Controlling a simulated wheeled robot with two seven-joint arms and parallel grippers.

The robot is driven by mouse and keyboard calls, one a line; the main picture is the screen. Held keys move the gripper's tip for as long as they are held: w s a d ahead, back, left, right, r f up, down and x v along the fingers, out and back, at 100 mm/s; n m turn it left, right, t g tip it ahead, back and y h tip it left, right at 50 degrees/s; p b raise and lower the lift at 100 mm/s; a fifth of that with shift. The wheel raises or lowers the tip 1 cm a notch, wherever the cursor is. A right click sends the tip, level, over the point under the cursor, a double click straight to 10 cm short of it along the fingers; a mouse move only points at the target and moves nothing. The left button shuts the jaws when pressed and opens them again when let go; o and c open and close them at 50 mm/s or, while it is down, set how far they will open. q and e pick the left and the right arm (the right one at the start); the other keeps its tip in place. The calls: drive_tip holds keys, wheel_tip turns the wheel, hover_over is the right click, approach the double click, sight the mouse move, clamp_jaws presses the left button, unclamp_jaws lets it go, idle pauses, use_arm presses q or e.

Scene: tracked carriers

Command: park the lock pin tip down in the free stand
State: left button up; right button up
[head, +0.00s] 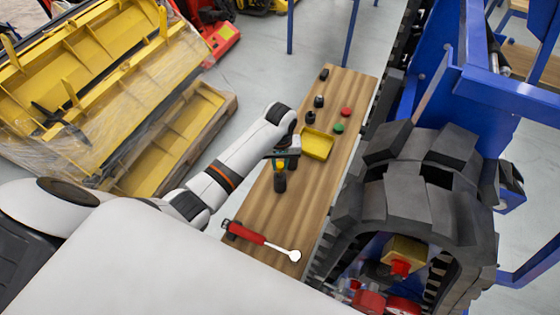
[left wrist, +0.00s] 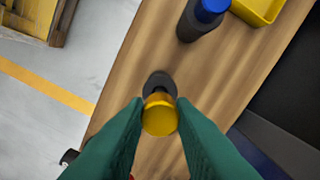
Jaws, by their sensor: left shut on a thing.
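My left gripper (head: 280,160) is shut on a yellow-headed piece, which I take to be the lock pin (left wrist: 160,115). In the left wrist view its green fingers (left wrist: 160,108) close on the sides of the yellow head. A dark round stand (left wrist: 160,82) shows just beyond the head. In the head view a dark upright cylinder (head: 280,184) shows directly below the gripper. The pin's tip is hidden, so I cannot tell whether it is inside the stand. A dark cylinder with a blue top (left wrist: 206,14) stands nearby. My right gripper is not in view.
A yellow tray (head: 318,144) lies beyond the gripper on the wooden bench (head: 262,205). Red (head: 346,112) and green (head: 339,128) discs and several small dark pieces are farther back. A red-handled tool (head: 247,234) lies at the near end. A large tracked carrier (head: 405,200) borders the right.

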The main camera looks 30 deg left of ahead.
use_arm(q)
drive_tip(key=shift+f+b, duration=0.75)
drive_tip(key=shift+f, duration=1.05)
drive_tip(key=o, duration=1)
drive_tip(key=shift+o, duration=0.2)
wheel_tip(320, 180, up, 12)
drive_tip(key=shift+b, duration=0.75)
drive_tip(key=shift+s+f, duration=0.1)
